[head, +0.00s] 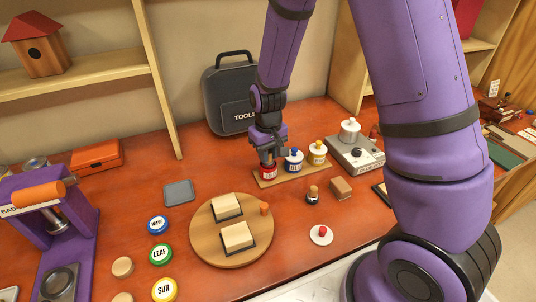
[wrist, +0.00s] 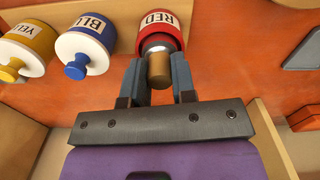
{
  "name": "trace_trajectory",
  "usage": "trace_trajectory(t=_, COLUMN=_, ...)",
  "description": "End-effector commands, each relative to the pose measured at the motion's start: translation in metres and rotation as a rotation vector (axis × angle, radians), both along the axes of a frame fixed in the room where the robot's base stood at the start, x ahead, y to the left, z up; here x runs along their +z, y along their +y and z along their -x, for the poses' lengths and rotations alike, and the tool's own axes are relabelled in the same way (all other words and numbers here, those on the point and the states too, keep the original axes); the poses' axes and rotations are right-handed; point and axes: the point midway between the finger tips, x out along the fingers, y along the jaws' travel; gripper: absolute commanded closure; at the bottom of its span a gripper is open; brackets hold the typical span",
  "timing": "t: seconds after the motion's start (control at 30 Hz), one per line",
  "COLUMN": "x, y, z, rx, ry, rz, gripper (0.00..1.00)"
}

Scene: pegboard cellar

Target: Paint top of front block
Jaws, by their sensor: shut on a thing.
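Two cream blocks sit on a round wooden turntable (head: 205,240): the front block (head: 238,236) and the back block (head: 227,206). Both tops look plain cream. My gripper (head: 268,149) is over the red pot (head: 268,172), left in the row of paint pots. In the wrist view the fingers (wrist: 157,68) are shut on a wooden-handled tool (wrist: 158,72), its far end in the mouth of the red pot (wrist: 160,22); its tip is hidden. A white lid with a red knob (head: 321,234) lies on the table.
The blue pot (head: 293,161) and yellow pot (head: 317,153) stand right of the red one, lids on. A small wooden-knobbed tool (head: 312,195) and brown block (head: 341,188) stand before them. Labelled discs (head: 161,254) lie left.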

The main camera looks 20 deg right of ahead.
Motion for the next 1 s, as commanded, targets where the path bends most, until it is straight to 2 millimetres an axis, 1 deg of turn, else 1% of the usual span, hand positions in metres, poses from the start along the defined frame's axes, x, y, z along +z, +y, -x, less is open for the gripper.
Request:
trace_trajectory(t=0.1, x=0.01, y=0.0, z=-0.001, rx=0.0, ry=-0.003, rz=0.0, gripper=0.94)
trace_trajectory(t=0.7, x=0.051, y=0.0, z=-0.001, rx=0.0, ry=-0.005, rz=-0.001, gripper=0.94)
trace_trajectory(t=0.83, x=0.059, y=0.0, z=-0.001, rx=0.0, ry=-0.003, rz=0.0, gripper=0.94)
trace_trajectory(t=1.0, x=0.064, y=0.0, z=-0.001, rx=0.0, ry=-0.003, rz=0.0, gripper=0.94)
